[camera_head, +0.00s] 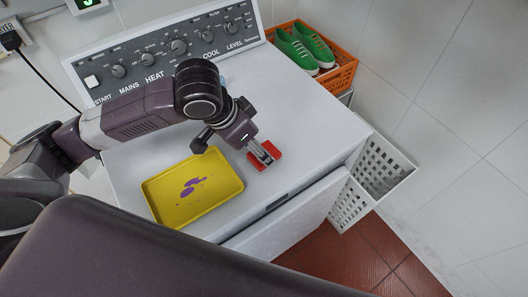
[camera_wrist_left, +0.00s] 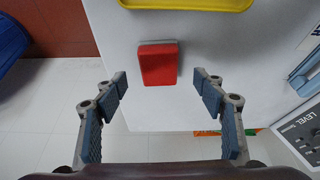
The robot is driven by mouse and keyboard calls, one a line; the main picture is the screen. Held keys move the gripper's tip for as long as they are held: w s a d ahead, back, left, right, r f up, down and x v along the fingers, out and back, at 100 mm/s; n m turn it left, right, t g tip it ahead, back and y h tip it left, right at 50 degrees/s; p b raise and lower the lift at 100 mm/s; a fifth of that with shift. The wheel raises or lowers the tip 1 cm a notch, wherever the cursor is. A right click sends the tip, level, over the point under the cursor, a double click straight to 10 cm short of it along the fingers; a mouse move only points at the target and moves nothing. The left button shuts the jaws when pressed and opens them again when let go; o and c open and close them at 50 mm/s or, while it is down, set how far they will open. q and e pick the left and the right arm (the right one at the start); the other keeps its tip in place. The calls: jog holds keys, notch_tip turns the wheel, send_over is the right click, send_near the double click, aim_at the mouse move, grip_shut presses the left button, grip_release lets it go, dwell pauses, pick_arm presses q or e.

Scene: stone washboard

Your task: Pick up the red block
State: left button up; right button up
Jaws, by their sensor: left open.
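The red block (camera_head: 265,156) lies on the white top of the appliance, right of the yellow tray, in the head view. It also shows in the left wrist view (camera_wrist_left: 158,64), ahead of the fingers and about midway between them. My left gripper (camera_head: 262,153) is above the block in the head view and partly covers it. In the left wrist view my left gripper (camera_wrist_left: 161,90) is open, with its two fingers spread wide and nothing between the pads. My right gripper is in neither view.
A yellow tray (camera_head: 160,208) with purple marks sits left of the block. The control panel (camera_head: 165,50) with knobs stands at the back. An orange basket (camera_head: 341,75) with green shoes and a white basket (camera_head: 400,172) are at the right. The appliance top (camera_head: 310,130) is clear right of the block.

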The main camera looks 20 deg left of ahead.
pick_arm(q)
jog(key=x, duration=0.5)
jog(key=shift+p, duration=0.4)
jog(key=shift+d, duration=0.1)
jog(key=c, duration=1.2)
